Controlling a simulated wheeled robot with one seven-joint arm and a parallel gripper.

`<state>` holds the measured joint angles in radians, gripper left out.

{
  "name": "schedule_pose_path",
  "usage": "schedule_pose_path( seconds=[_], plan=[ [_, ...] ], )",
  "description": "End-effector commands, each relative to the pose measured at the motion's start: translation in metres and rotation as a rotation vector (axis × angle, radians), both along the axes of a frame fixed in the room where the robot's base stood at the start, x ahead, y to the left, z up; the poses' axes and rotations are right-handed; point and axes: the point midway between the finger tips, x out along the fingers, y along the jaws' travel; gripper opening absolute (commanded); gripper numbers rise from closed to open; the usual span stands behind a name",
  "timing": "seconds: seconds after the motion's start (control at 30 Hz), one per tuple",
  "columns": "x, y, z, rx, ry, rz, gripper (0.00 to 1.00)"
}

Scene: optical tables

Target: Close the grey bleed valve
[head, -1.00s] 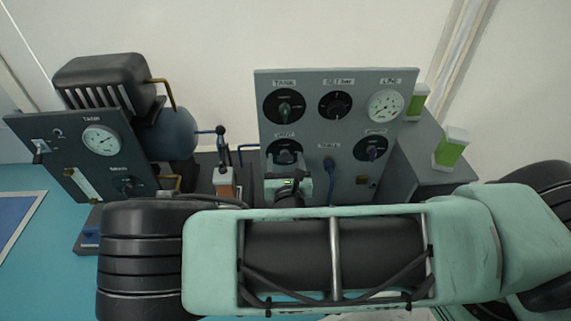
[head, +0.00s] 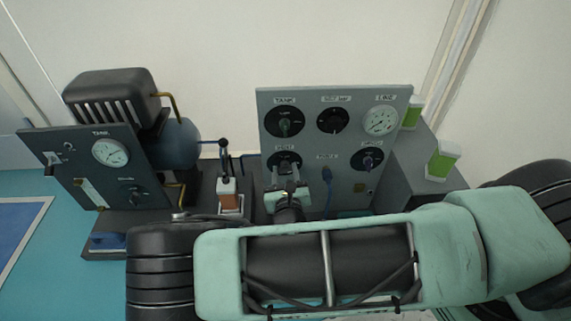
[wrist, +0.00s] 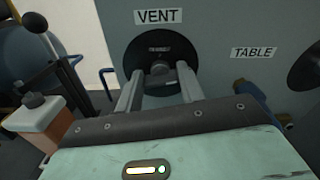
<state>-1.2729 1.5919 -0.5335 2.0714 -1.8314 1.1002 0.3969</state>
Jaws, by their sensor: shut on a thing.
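The grey knob (wrist: 160,70) sits on a round black dial plate under the label VENT on the grey panel. It is the only grey valve I make out clearly. My gripper (wrist: 159,84) is shut on this knob, with one finger on each side of it. In the head view my gripper (head: 287,183) reaches the lower left dial of the panel (head: 309,145), and its fingers hide part of the dial. The knob's exact angle is hard to read.
The panel also has a green-handled TANK valve (head: 285,122), a black dial (head: 333,118), a LINE gauge (head: 380,121), and a purple knob (head: 368,160). A blue fitting (head: 327,173) is close right of my gripper. An orange-and-white block with a black lever (head: 229,195) stands left.

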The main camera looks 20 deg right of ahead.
Motion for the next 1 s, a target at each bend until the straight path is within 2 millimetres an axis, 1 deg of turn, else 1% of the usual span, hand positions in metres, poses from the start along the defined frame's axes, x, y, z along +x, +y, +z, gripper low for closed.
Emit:
schedule_pose_path(
  seconds=[0.03,0.07,1.0],
  plan=[
    [-0.0008,-0.0005,0.0081,-0.038,0.016,0.000,0.15],
    [-0.0007,-0.0002,0.0082,-0.061,0.023,0.000,0.15],
    [-0.0002,0.0023,-0.0009,-0.905,0.295,0.000,0.15]
  ],
)
